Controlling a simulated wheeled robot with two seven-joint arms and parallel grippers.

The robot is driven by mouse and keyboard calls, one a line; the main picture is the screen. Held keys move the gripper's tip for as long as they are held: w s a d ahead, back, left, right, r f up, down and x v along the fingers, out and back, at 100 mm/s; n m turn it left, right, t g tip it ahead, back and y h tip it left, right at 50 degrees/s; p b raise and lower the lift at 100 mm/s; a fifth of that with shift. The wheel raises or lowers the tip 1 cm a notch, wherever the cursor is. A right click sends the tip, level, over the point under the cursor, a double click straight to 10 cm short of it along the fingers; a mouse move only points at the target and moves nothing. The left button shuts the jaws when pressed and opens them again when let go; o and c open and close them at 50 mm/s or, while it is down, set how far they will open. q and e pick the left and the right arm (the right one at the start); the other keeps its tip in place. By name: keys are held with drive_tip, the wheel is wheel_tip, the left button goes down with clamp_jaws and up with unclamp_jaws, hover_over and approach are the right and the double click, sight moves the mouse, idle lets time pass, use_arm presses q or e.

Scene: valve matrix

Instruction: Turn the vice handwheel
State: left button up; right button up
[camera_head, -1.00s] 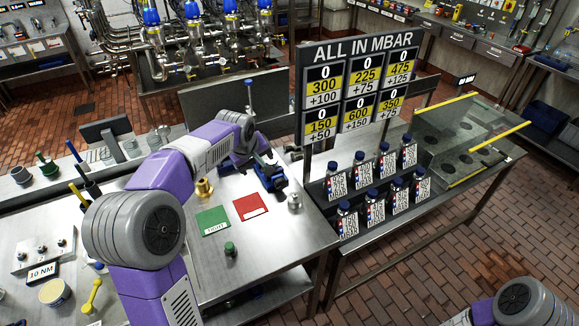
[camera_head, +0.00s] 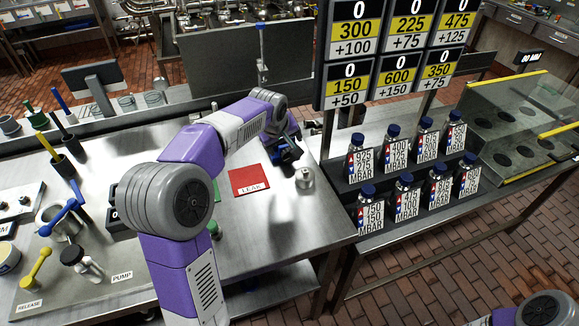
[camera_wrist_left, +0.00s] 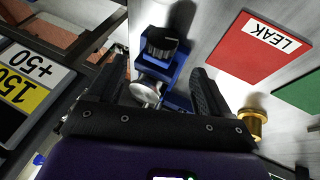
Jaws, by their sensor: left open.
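The small blue vice (camera_head: 286,158) stands near the right edge of the steel table, partly hidden by my left gripper in the head view. My left gripper (camera_wrist_left: 165,92) is open, with one dark finger on each side of the handwheel. I cannot tell whether either finger touches it. My right gripper is out of view.
A brass fitting (camera_wrist_left: 252,124) stands near the right finger. Several labelled bottles (camera_head: 400,198) and the pressure board (camera_head: 398,50) stand to the right.

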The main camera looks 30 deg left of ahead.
sight(288, 152)
use_arm(q)
drive_tip(key=b+x, duration=0.2)
drive_tip(key=x, duration=0.6)
drive_tip(key=shift+f, duration=0.45)
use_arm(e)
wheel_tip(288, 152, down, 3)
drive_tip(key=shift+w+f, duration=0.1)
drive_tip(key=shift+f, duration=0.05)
use_arm(q)
drive_tip(key=c, duration=1.1)
drive_tip(key=shift+o, duration=0.2)
